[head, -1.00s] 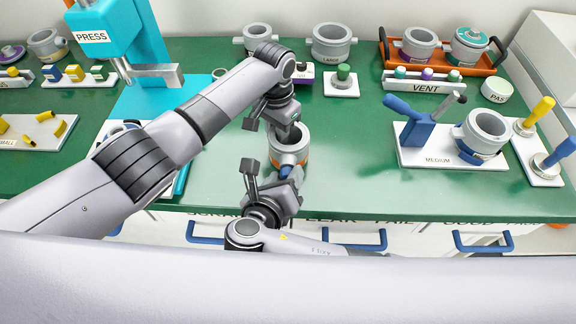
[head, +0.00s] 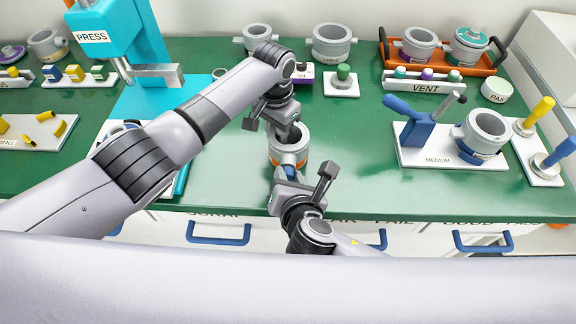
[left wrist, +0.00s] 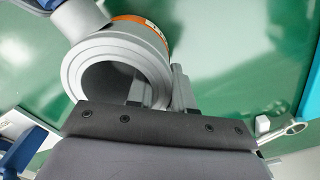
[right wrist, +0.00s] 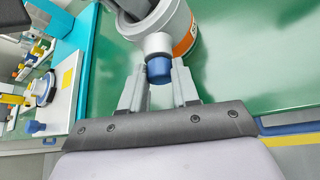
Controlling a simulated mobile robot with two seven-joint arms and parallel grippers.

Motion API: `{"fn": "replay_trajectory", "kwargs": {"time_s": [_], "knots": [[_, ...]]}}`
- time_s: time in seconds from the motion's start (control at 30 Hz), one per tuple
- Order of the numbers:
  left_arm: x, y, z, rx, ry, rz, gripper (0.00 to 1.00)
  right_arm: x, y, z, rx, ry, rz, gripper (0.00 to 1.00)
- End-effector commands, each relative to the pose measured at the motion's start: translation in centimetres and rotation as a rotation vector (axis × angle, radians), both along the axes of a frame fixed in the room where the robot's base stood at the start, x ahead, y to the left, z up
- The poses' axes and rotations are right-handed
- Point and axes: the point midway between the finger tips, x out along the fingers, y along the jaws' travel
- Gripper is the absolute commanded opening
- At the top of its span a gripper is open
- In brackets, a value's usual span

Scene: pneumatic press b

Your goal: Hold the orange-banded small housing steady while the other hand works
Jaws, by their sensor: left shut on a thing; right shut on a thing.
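The small grey housing (head: 302,143) with an orange band stands near the front edge of the green table in the head view. My left gripper (head: 290,132) comes down from above and is shut on its wall. In the left wrist view one finger is inside the bore of the housing (left wrist: 75,65) and one is outside. A side port (right wrist: 157,44) carries a blue cap (right wrist: 159,71), seen in the right wrist view. My right gripper (right wrist: 160,88) is shut on this cap, on the front side of the housing. The cap is partly hidden in the head view.
A white tray marked MEDIUM (head: 420,157) with a blue-handled fixture and another housing (head: 487,128) stands to the right. The teal press (head: 110,30) is at the left. Green table between housing and MEDIUM tray is clear. Drawers with blue handles (head: 218,240) are below the front edge.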

Motion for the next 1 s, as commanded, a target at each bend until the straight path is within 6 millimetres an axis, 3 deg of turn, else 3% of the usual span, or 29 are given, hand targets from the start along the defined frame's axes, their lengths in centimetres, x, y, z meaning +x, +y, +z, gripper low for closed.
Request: {"fn": "replay_trajectory", "kwargs": {"time_s": [0.03,0.1,0.43,1.0], "knots": [[-0.2,-0.2,-0.2,-0.002,0.007,-0.003,0.00,0.0,-0.1,-0.2,0.044,0.003,-0.003,0.33],[-0.2,-0.2,-0.2,-0.002,0.007,-0.003,0.00,0.1,0.0,-0.1,0.036,0.001,-0.002,0.47],[-0.2,-0.1,-0.2,-0.002,0.006,-0.002,0.00,-0.2,0.0,0.0,0.030,0.000,-0.001,0.47],[-0.1,0.0,-0.2,-0.001,0.004,-0.001,0.00,-3.9,-1.0,2.1,0.028,0.000,-0.001,0.47]]}}
